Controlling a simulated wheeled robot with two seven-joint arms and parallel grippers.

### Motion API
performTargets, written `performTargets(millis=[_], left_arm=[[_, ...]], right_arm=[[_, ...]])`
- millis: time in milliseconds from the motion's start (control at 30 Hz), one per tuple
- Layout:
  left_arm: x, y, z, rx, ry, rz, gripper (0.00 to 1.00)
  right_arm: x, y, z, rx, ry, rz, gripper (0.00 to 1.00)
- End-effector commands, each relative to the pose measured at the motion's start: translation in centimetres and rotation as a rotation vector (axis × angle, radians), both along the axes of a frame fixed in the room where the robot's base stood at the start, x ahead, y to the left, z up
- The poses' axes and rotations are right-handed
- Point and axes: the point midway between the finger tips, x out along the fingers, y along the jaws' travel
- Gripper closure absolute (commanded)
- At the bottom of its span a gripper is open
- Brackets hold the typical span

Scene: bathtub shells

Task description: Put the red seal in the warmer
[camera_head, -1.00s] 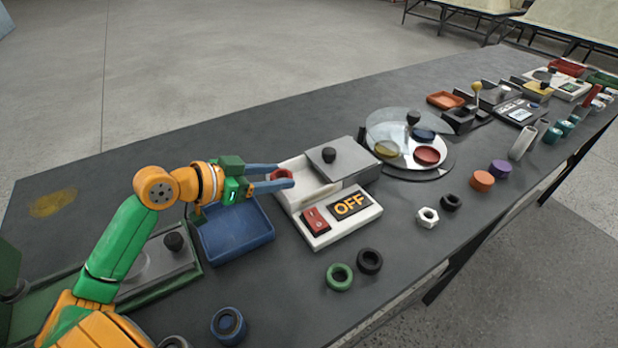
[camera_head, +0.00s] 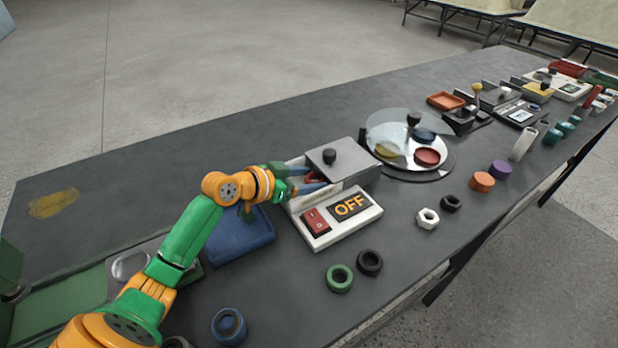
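The warmer (camera_head: 318,240) is a white box in the middle of the table, with a red switch and a panel reading OFF. A grey cover (camera_head: 345,161) with a black knob sits over the right part of its back section. The red seal (camera_head: 314,178) is at the cover's left edge, between the fingers of my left gripper (camera_head: 315,180), which look closed on it. The fingers reach over the warmer's open left part from the left. The seal is partly hidden, and I cannot tell whether it touches the warmer's floor. My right gripper is out of view.
A blue tray (camera_head: 240,240) lies left of the warmer, partly under my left arm. A green ring (camera_head: 339,278) and a black ring (camera_head: 369,262) lie in front. A round turntable (camera_head: 440,160) with coloured discs stands to the right. The table behind the warmer is clear.

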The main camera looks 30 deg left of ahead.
Motion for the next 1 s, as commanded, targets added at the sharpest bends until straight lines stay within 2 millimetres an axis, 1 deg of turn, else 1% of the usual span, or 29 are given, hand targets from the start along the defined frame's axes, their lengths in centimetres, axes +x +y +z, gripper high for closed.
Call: performTargets(millis=[233,300,367,467,600,800,1000], left_arm=[[0.0,0.0,0.1,0.000,0.000,0.000,0.33],[0.0,0.0,0.5,0.000,-0.001,0.000,0.33],[-0.5,0.3,0.5,0.002,-0.001,0.001,0.33],[-1.9,0.9,1.2,0.003,0.000,0.002,0.33],[-4.6,2.0,2.5,0.004,0.001,0.001,0.33],[-7.9,3.4,4.3,0.003,0.002,-0.001,0.33],[-9.7,4.1,5.3,-0.001,0.001,0.000,0.33]], right_arm=[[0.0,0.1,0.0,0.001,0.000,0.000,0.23],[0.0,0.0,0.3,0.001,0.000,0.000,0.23],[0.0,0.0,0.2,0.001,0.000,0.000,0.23],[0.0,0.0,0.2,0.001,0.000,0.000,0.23],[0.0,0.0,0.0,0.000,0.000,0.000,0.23],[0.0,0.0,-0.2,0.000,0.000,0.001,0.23],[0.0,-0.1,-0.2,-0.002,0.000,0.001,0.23]])
